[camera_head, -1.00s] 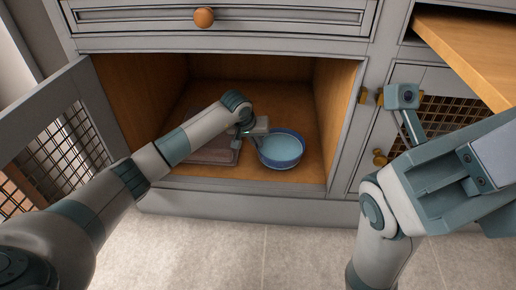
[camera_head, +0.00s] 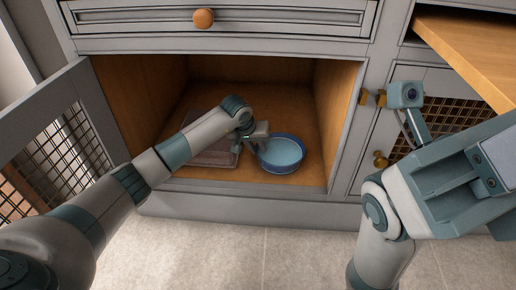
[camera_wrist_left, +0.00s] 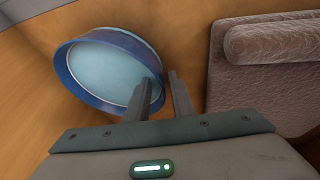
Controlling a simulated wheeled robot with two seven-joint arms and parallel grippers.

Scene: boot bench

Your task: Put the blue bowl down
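The blue bowl (camera_head: 283,154) is upright on the wooden floor of the open cabinet, near its front edge. It has a dark blue rim and a pale blue inside, and looks empty. My left gripper (camera_head: 254,141) is at the bowl's left edge. In the left wrist view, its two fingers (camera_wrist_left: 162,80) straddle the rim of the bowl (camera_wrist_left: 108,68), one inside and one outside, with a gap between them. The gripper looks open. Of my right arm, upper parts show at the right of the head view; its fingers do not show.
A brownish-grey textured item (camera_wrist_left: 265,80) lies on the cabinet floor (camera_head: 302,180), left of the bowl in the head view (camera_head: 212,155). The cabinet's mesh door (camera_head: 55,140) stands open at the left. Free floor lies behind and right of the bowl.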

